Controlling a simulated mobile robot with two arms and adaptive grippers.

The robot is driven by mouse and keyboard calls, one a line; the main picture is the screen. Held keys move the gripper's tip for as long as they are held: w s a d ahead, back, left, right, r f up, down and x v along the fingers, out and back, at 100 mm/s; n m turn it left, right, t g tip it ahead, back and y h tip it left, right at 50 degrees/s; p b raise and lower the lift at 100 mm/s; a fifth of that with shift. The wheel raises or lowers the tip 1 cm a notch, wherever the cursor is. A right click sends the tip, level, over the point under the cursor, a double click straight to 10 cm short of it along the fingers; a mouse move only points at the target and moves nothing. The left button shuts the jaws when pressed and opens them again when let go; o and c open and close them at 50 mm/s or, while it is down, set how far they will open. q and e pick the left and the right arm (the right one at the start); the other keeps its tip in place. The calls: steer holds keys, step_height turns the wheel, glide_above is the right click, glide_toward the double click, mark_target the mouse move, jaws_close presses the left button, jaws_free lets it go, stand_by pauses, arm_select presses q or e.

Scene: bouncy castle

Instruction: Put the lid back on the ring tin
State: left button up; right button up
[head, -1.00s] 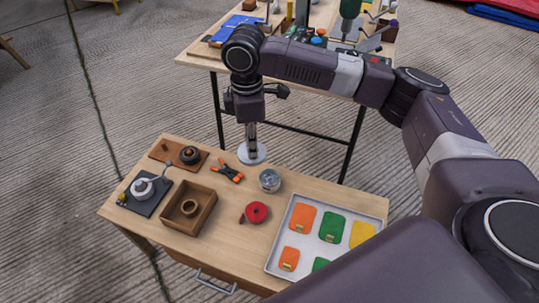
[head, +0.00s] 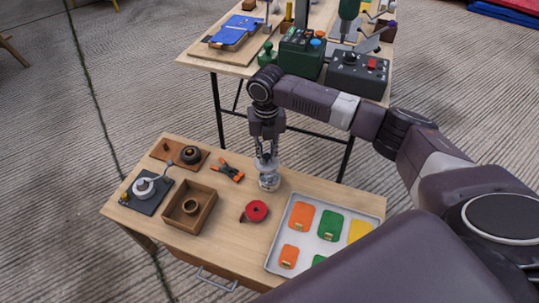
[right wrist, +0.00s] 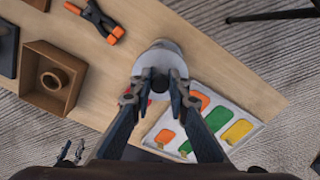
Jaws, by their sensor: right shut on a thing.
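The ring tin (head: 268,184) is a small round metallic tin on the low wooden table, between the orange-tipped clamp and the tray. My right gripper (head: 267,160) points straight down over it and is shut on the lid (right wrist: 152,62), a pale round disc. In the right wrist view the lid covers most of the tin, whose rim (right wrist: 168,44) shows past its upper edge. I cannot tell whether the lid touches the tin or is just above it. A small two-pronged shape at the lower left of that view looks like my left gripper (right wrist: 70,152); its opening is unclear.
A wooden box (head: 205,212) with a ring-shaped piece stands left of the tin. The clamp (head: 227,170), a red round item (head: 255,211) and a tray (head: 275,262) with coloured pouches lie around it. A second, cluttered table (head: 225,66) stands behind.

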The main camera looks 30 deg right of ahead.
steer(key=shift+d+f+n, duration=0.3)
steer(key=shift+f+n, duration=0.2)
steer(key=shift+n, duration=0.2)
steer(key=shift+d+f, duration=0.1)
steer(key=shift+f, duration=0.1)
steer(key=shift+f+b, duration=0.25)
steer(key=shift+b, duration=0.1)
steer(key=shift+s+f+b, duration=0.1)
steer(key=shift+f+b, duration=0.65)
steer(key=shift+b, duration=0.2)
steer(key=shift+f+b, duration=0.5)
steer(key=shift+b, duration=0.15)
steer(key=shift+f+b, duration=0.6)
steer(key=shift+b, duration=0.1)
arm_select(q)
steer(key=w+v, duration=0.3)
steer(key=v, duration=0.9)
steer(key=shift+s+r+t, duration=0.4)
steer(key=shift+s+r, duration=0.1)
steer(key=shift+r, duration=0.05)
arm_select(e)
steer(key=shift+f, duration=1)
arm_select(q)
steer(key=shift+r+p, duration=0.3)
steer(key=shift+r, duration=0.15)
